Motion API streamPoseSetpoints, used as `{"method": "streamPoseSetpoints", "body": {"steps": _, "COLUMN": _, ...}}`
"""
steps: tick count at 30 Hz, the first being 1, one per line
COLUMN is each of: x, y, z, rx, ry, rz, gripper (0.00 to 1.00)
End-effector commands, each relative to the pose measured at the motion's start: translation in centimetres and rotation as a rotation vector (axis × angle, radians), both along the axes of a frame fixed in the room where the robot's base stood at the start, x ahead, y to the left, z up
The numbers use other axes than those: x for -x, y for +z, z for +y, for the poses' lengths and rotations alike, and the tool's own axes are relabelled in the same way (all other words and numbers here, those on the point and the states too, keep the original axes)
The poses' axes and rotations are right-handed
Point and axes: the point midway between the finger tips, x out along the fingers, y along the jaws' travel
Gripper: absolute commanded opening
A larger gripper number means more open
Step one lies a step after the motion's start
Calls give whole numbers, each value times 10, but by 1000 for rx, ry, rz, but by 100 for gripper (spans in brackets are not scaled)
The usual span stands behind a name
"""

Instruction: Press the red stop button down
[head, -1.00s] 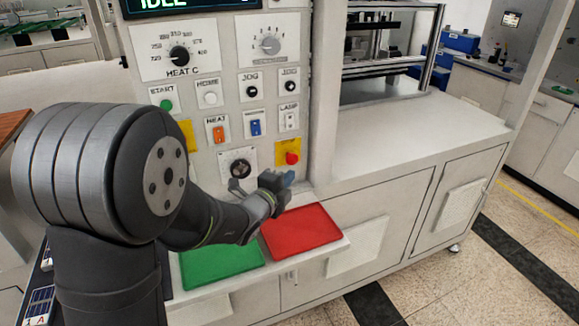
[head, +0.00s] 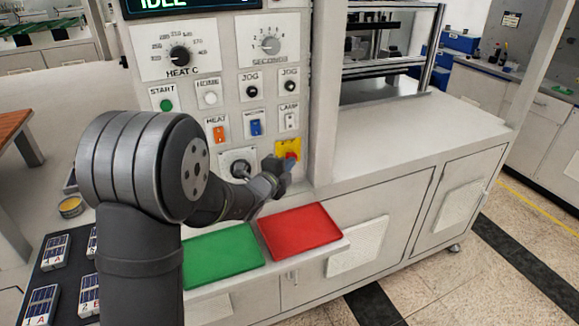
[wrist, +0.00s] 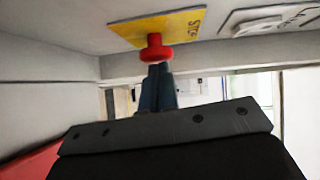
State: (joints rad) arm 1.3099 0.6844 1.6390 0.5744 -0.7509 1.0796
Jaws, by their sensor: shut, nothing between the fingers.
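The red stop button (head: 291,156) sits on a yellow plate (head: 281,148) low on the right of the control panel. In the wrist view the red button (wrist: 155,48) sticks out from its yellow plate (wrist: 160,25). My gripper (head: 289,162) is at the button, with its blue fingertips partly covering it in the head view. In the wrist view the shut fingers (wrist: 156,72) line up with the button's face, at or very near it. I cannot tell whether they touch it. Nothing is held.
A green tray (head: 222,254) and a red tray (head: 300,230) lie on the ledge below the panel. A knob (head: 238,164), the heat switch (head: 218,131) and the lamp switch (head: 290,120) are close by. Small panel-like pieces (head: 42,304) lie at the lower left.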

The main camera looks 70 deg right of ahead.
Motion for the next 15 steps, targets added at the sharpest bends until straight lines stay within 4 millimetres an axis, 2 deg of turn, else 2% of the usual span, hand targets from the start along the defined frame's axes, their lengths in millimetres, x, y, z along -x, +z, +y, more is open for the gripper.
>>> {"method": "streamPoseSetpoints", "body": {"steps": 3, "x": -9, "y": 0, "z": -8, "rx": 0, "ry": 2, "rz": 0, "gripper": 0}}
{"method": "streamPoseSetpoints", "body": {"steps": 15, "x": -7, "y": 2, "z": -6, "rx": 3, "ry": 3, "rz": 1, "gripper": 0}}
